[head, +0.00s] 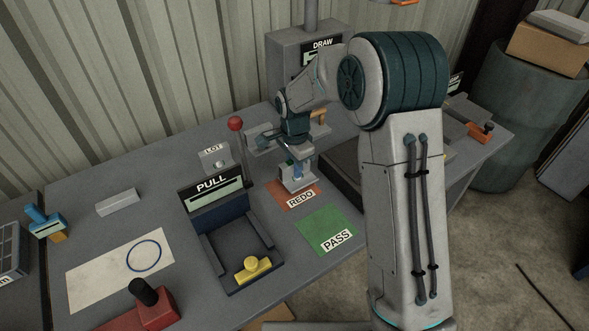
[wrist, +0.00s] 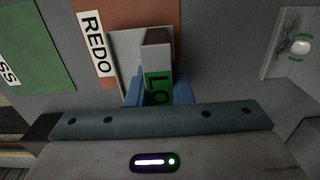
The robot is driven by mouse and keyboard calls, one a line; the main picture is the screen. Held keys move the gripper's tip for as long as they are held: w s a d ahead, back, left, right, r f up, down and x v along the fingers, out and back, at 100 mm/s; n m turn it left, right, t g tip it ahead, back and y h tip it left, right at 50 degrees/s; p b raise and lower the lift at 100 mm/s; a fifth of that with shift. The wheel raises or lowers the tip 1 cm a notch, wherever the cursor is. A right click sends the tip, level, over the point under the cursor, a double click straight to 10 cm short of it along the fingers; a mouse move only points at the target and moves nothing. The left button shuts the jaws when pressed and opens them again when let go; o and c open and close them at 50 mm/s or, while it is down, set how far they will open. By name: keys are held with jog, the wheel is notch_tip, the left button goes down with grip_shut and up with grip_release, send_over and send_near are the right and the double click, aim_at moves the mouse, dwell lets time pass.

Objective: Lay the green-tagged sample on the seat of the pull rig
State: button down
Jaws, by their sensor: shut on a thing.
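My gripper (head: 295,168) is shut on the green-tagged sample, low over the orange REDO mat (head: 280,197). In the wrist view the sample (wrist: 157,54) is a small grey block with a green lettered tag, between the blue fingertips (wrist: 158,92). A light grey plate-like thing (wrist: 124,56) shows beneath it; I cannot tell whether the sample touches it. The pull rig (head: 211,184), labelled PULL, stands left of my gripper in the head view. Its dark, low-walled seat (head: 230,247) looks empty, with a yellow knob (head: 253,268) at its front.
A green PASS mat (head: 322,234) lies in front of the REDO mat. A red-balled lever (head: 235,124) stands between the rig and my arm. A LOT box (head: 214,158) is behind the rig. A white sheet (head: 105,280) and red stamp-like tool (head: 150,302) lie left.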

notch_tip(320, 180, up, 3)
jog(key=shift+f+b, duration=0.1)
jog(key=shift+b, duration=0.25)
jog(key=d+r, duration=0.2)
jog(key=d, duration=0.2)
jog(key=d+r+b, duration=0.1)
jog(key=d+r, duration=0.1)
jog(key=d, duration=0.1)
jog(key=d+r, duration=0.3)
jog(key=d, duration=0.1)
jog(key=shift+w+d+r+b, duration=0.1)
jog(key=shift+d+b, duration=0.2)
jog(key=shift+d, duration=0.05)
